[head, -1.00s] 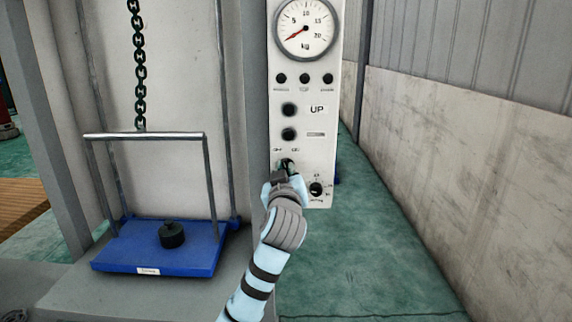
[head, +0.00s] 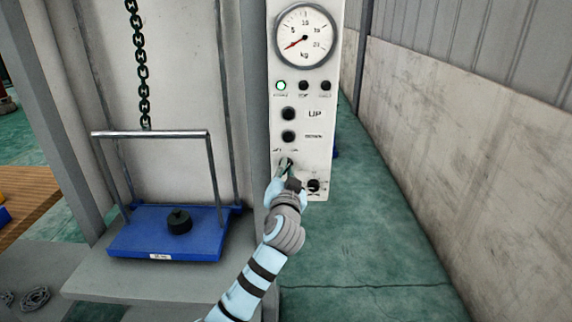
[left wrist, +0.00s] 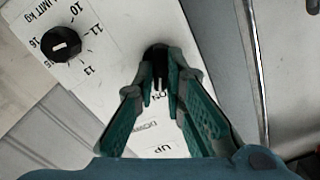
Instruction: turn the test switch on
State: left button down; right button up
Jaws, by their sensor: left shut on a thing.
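The test switch is a dark knob low on the white control panel (head: 300,148), below the two black buttons. In the left wrist view the knob (left wrist: 156,52) sits between my fingertips. My left gripper (head: 287,170) reaches up to it from below and is shut on it; its fingers also show in the left wrist view (left wrist: 160,80). In the head view the gripper hides most of the knob, so its exact angle is unclear. The left lamp (head: 281,85) on the panel glows green; the two lamps beside it are dark. My right gripper is out of view.
A limit dial (head: 314,186) lies just right of my gripper. Above are the UP button (head: 289,114), the button below it (head: 288,136) and a round kg gauge (head: 305,35). A blue platform (head: 130,238) with a black weight (head: 179,221) stands left. The right wall (head: 450,150) bounds green floor.

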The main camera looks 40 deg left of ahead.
pick_arm(q)
jog(key=shift+m, duration=0.4)
jog(key=c, duration=1.7)
grip_release()
jog(key=shift+o, duration=0.2)
jog(key=v, duration=1.2)
jog(key=shift+d, duration=0.1)
